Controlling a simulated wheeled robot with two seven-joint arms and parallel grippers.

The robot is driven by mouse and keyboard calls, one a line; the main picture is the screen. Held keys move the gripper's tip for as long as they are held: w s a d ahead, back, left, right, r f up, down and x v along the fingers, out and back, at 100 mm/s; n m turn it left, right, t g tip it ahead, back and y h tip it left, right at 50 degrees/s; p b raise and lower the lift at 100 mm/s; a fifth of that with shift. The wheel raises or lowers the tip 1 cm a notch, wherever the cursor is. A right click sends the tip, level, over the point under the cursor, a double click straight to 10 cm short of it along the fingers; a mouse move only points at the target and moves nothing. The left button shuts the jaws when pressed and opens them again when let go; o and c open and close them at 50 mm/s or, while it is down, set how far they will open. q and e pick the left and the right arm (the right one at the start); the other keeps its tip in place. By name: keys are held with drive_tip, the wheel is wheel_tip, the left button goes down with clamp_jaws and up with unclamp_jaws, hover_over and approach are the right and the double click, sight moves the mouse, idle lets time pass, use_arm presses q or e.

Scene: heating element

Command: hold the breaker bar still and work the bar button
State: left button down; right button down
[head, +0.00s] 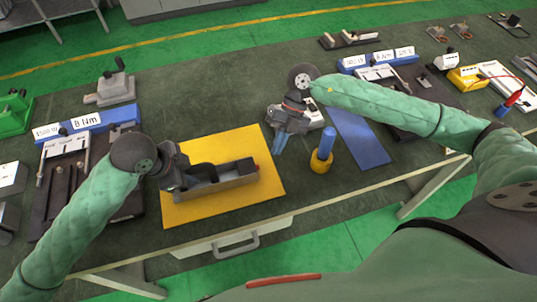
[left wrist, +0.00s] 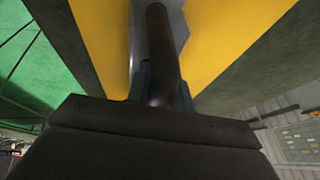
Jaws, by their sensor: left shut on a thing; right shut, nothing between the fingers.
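A long grey metal piece with a dark handle, which looks like the breaker bar (head: 225,184), lies on a yellow mat (head: 190,212). A small red spot shows at its right end; I cannot tell whether it is the bar button. My left gripper (head: 180,178) is at its left end, shut on the dark handle. In the left wrist view the dark handle (left wrist: 160,45) runs out from between the fingers (left wrist: 160,90), over grey metal. My right gripper (head: 279,143) is shut and empty, its blue fingertips pointing down beyond the mat's right edge, apart from the bar.
A blue post in a yellow base (head: 321,162) stands just right of my right gripper. A blue mat (head: 358,138) lies beyond it. Labelled fixtures stand at left (head: 65,165) and back right (head: 385,72). A drawer handle (head: 236,246) is below the table's front edge.

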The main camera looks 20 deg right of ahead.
drive_tip(key=v, duration=0.7)
use_arm(q)
drive_tip(key=c, duration=1.1)
unclamp_jaws()
drive_tip(key=shift+w, duration=0.1)
drive_tip(key=shift+c, duration=0.2)
use_arm(e)
drive_tip(key=shift+f, duration=0.1)
use_arm(q)
drive_tip(key=shift+a, duration=0.1)
